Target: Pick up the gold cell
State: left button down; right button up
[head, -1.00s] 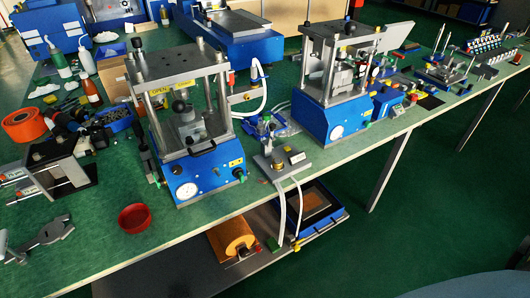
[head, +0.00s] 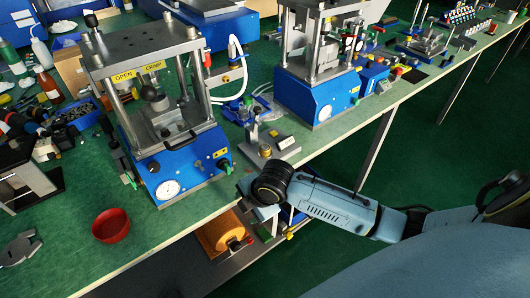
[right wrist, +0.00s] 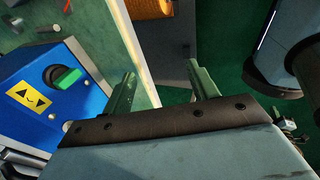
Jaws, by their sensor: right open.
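A small gold cylinder (head: 265,151), which looks like the gold cell, stands upright on a grey metal plate (head: 275,160) near the bench's front edge, between the two blue presses. It is too small to make out in detail. My right arm reaches in from the right, and its wrist is just below and in front of that plate. My right gripper (right wrist: 160,70) shows in the right wrist view with its two fingers spread and nothing between them. The bench edge passes behind the fingers. The gold cylinder does not show in the right wrist view. My left gripper is out of view.
A blue press (head: 190,165) with OPEN and CRIMP labels stands left of the plate; its green knob (right wrist: 67,78) shows in the right wrist view. Another press (head: 318,95) stands to the right. A red bowl (head: 111,226) sits front left. An orange roll (head: 219,232) lies below the bench.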

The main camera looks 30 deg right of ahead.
jog(key=w+d+r+n+h, duration=0.1)
jog(key=w+d+r+n, duration=0.45)
jog(key=r+n, duration=0.25)
jog(key=n+h, duration=0.2)
jog(key=n, duration=0.5)
send_near(266, 148)
jog(key=b+x, duration=0.2)
jog(key=x, duration=0.1)
jog(key=shift+d+f, duration=0.15)
jog(key=shift+f, duration=0.2)
jog(key=shift+w+f+b, duration=0.15)
jog(key=shift+f+b, duration=0.1)
jog(key=shift+b, duration=0.1)
jog(key=b+x, duration=0.1)
jog(key=x, duration=0.2)
jog(key=shift+w+f, duration=0.2)
jog(key=shift+f, duration=0.2)
jog(key=shift+w+f, duration=0.15)
jog(key=shift+f, duration=0.15)
jog(key=c, duration=1.2)
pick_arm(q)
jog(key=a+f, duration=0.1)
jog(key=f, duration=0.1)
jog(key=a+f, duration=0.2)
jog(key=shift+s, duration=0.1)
